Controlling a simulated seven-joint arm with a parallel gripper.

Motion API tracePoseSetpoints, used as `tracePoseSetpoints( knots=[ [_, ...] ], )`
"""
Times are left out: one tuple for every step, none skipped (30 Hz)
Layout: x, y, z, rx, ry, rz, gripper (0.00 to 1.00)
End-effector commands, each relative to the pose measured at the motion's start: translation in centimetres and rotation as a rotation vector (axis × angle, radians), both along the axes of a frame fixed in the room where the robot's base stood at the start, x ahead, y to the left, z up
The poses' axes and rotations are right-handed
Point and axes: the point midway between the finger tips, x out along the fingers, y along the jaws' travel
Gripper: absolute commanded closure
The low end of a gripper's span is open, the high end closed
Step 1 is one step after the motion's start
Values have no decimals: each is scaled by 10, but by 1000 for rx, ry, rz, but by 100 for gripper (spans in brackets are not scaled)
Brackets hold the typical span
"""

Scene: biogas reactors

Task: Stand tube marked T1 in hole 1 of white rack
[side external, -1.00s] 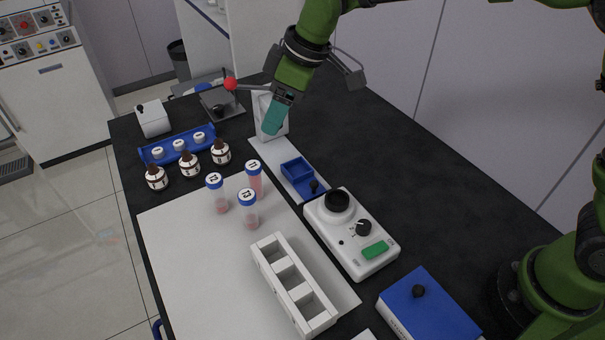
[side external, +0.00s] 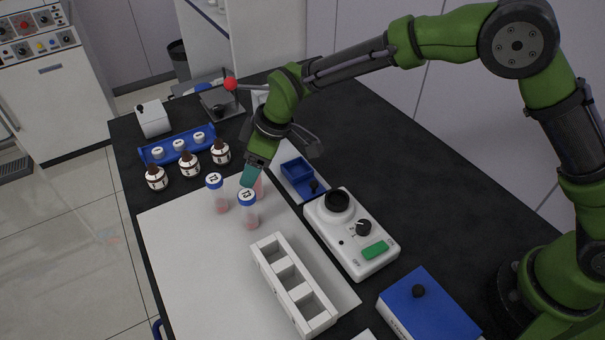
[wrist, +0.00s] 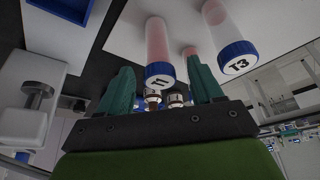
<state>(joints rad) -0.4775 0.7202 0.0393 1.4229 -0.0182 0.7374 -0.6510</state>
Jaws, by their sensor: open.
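The tube marked T1 (wrist: 158,42), with pink contents and a blue cap with a white top, stands upright on the white mat. In the side view the gripper hides most of it and a pinkish strip (side external: 260,188) shows. My gripper (side external: 250,178) is over its cap, pointing down at a tilt. In the wrist view my gripper (wrist: 162,84) is open, with T1's cap showing between its teal fingers; contact cannot be told. The white rack (side external: 290,284), with three square openings in a row, stands nearer the camera and looks empty. Its hole numbers cannot be read.
Tube T3 (side external: 249,212) stands close in front of my gripper and tube T2 (side external: 219,198) to its left. Brown bottles (side external: 189,164) and a blue rack (side external: 160,157) stand behind. A white device (side external: 345,240) is beside the rack. The mat's left part is clear.

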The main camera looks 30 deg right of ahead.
Motion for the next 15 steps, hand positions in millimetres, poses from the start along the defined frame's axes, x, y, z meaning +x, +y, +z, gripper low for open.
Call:
tracePoseSetpoints(
  knots=[
    [1,2,-5,0,1,0,34],
    [2,2,-7,0,0,0,34],
    [2,3,-9,0,-1,1,34],
    [3,3,-9,0,-1,1,34],
    [3,3,-10,0,-2,1,34],
    [3,3,-10,0,-2,1,34],
    [3,3,-10,0,-2,1,34],
    [3,3,-10,0,-2,1,34],
    [3,3,-9,0,-2,1,34],
    [3,3,-9,0,-2,1,34],
    [3,3,-9,0,-2,1,39],
    [3,3,-9,0,-1,1,45],
    [3,3,-9,0,-1,1,50],
    [3,3,-9,1,-1,0,54],
    [3,3,-9,1,-1,0,60]
  ],
)
